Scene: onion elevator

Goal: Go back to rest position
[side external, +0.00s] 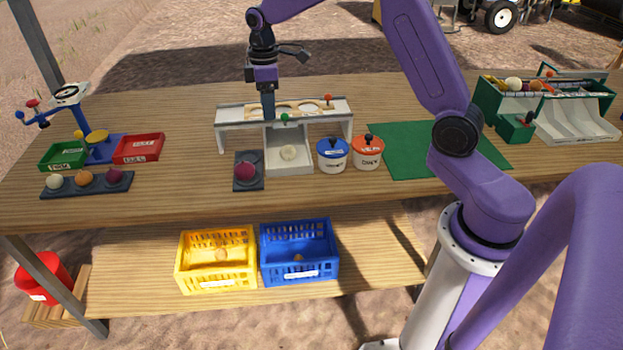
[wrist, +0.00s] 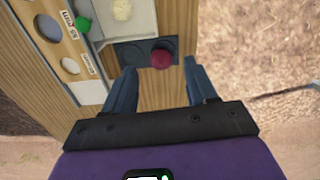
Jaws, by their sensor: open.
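My gripper (side external: 268,107) is above the white elevator stand (side external: 232,116) in the side external view, pointing down. In the wrist view my gripper (wrist: 160,85) has its two fingers spread apart with nothing between them. In the wrist view the red onion (wrist: 162,59) lies on the dark tray (wrist: 128,54) beyond the fingertips. A pale onion (side external: 289,153) sits in the white tray (side external: 290,169) of the stand; it also shows in the wrist view (wrist: 121,10).
Blue (side external: 333,160) and orange (side external: 368,157) lidded pots stand right of the stand, beside a green mat (side external: 397,171). A scale (side external: 98,150) with green and red trays is left. Yellow (side external: 217,281) and blue (side external: 300,270) crates sit below. A green-white sorter (side external: 570,121) is far right.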

